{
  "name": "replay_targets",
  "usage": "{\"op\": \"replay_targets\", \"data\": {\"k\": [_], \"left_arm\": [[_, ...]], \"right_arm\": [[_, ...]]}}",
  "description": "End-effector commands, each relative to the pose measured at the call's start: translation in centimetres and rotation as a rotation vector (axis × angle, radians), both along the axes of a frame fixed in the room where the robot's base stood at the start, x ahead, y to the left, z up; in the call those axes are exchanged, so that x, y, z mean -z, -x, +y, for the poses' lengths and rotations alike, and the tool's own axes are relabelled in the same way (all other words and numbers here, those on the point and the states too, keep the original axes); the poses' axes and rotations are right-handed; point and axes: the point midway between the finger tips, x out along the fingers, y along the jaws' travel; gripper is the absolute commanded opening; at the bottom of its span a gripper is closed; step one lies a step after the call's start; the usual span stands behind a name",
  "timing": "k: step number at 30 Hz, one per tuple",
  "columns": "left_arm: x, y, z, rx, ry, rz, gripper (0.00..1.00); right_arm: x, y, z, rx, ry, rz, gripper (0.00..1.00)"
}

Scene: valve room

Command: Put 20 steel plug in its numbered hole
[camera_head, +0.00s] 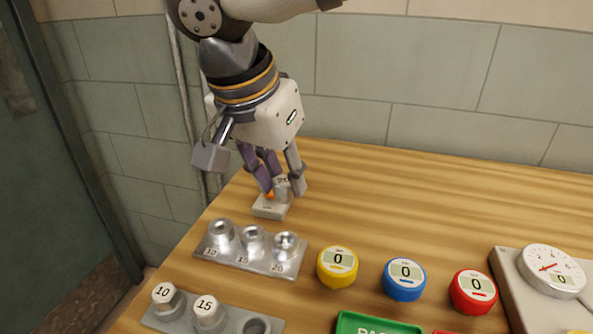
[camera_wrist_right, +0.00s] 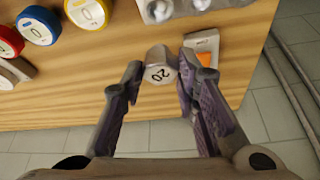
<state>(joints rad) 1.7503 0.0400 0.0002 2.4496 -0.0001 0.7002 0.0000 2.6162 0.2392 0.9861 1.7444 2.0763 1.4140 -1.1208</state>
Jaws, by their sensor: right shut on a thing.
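The steel plug marked 20 (camera_head: 283,183) is between the fingers of my right gripper (camera_head: 284,190), at the back left of the wooden table. In the right wrist view its numbered face (camera_wrist_right: 160,74) shows between the two fingertips. The gripper is shut on it. A steel plate (camera_head: 226,259) marked 10, 15 and 20 lies in front of the gripper, with a round metal seat above each number. The seat over 20 (camera_head: 286,241) is the rightmost. The plug is apart from this plate. My left gripper is out of view.
A small pale block (camera_head: 268,209) with orange on it sits by the gripper. A grey rack (camera_head: 235,323) in front holds plugs 10 (camera_head: 164,297) and 15 (camera_head: 207,312), beside an open hole. Yellow (camera_head: 337,267), blue (camera_head: 404,279) and red (camera_head: 473,292) dials stand right.

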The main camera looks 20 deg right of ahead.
Motion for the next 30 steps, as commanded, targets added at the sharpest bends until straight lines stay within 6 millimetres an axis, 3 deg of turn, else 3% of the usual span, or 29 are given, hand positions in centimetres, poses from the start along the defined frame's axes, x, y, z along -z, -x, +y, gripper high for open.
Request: {"op": "replay_targets", "data": {"k": [15,30], "left_arm": [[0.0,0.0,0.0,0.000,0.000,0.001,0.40],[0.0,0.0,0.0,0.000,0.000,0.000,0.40]], "right_arm": [[5.6,0.1,0.0,0.000,0.001,0.001,0.00],[6.3,0.1,0.0,0.002,0.000,0.000,0.00]]}}
